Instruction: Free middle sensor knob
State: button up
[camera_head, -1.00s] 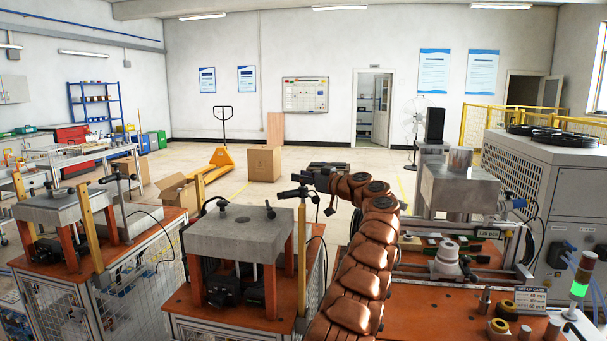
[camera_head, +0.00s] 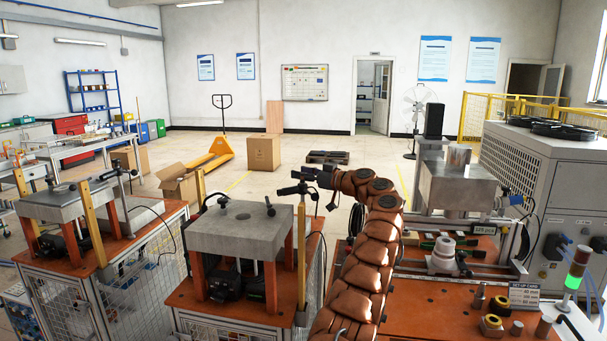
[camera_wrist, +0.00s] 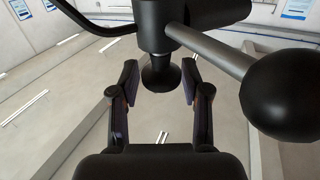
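The wrist view shows a black flared knob (camera_wrist: 161,74) under a dark cylindrical body (camera_wrist: 152,25). My gripper (camera_wrist: 158,72) has its two fingers apart, one on each side of this knob, with a visible gap on both sides. A grey rod ending in a large black ball (camera_wrist: 295,95) extends from the body to the right. In the head view, a dark sensor holder (camera_head: 300,190) sits on top of the yellow post (camera_head: 301,245) at the middle station. My gripper (camera_head: 312,173) is close to it, small and partly merged with it, so contact is unclear there.
The middle station's grey block (camera_head: 237,235) with small black knobs stands left of the post. Another similar station (camera_head: 65,205) is further left. On the right are a bench with a grey box (camera_head: 458,187) and a signal tower (camera_head: 575,270) lit green.

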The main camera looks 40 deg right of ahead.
jog(key=shift+o, duration=0.7)
jog(key=v, duration=1.2)
